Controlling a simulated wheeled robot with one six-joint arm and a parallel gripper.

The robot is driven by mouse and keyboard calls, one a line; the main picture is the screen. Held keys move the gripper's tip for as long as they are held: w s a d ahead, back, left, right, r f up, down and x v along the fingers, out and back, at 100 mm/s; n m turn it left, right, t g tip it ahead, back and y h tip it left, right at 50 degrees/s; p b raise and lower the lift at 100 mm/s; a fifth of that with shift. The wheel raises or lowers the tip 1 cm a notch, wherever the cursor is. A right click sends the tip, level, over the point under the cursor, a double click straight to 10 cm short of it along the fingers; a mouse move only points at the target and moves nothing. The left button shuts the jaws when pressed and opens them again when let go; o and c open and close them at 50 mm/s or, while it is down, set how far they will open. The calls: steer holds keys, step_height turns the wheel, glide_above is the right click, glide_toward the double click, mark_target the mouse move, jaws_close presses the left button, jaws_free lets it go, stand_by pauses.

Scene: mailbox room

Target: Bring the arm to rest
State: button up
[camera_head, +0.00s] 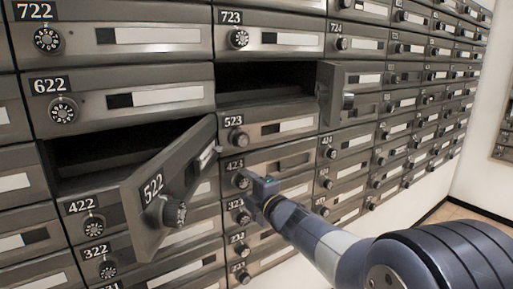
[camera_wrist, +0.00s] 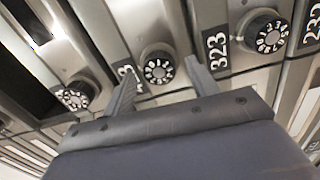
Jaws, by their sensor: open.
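My gripper (camera_head: 262,184) is in front of the mailbox wall, by the closed box 423 (camera_head: 290,166). In the wrist view my gripper (camera_wrist: 160,86) has its two fingers spread apart, with nothing held between them. A black numbered dial (camera_wrist: 158,66) shows between and beyond the fingertips; I cannot tell whether they touch it. The label beside this dial is partly hidden by the left finger. My arm reaches out from the lower right in the head view.
The door of box 522 (camera_head: 165,195) hangs open and juts out left of my gripper. The door above box 523 (camera_head: 350,92) also stands open, leaving a dark compartment. Box 323's label (camera_wrist: 216,50) shows beside the right finger. A white wall (camera_head: 480,160) is at the right.

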steer(key=n+b, duration=0.2)
steer(key=n, duration=0.3)
steer(key=shift+f, duration=0.2)
steer(key=n+b, duration=0.1)
steer(key=n, duration=0.3)
steer(key=shift+r+b, duration=0.1)
steer(key=shift+b, duration=0.25)
steer(key=shift+d, duration=0.1)
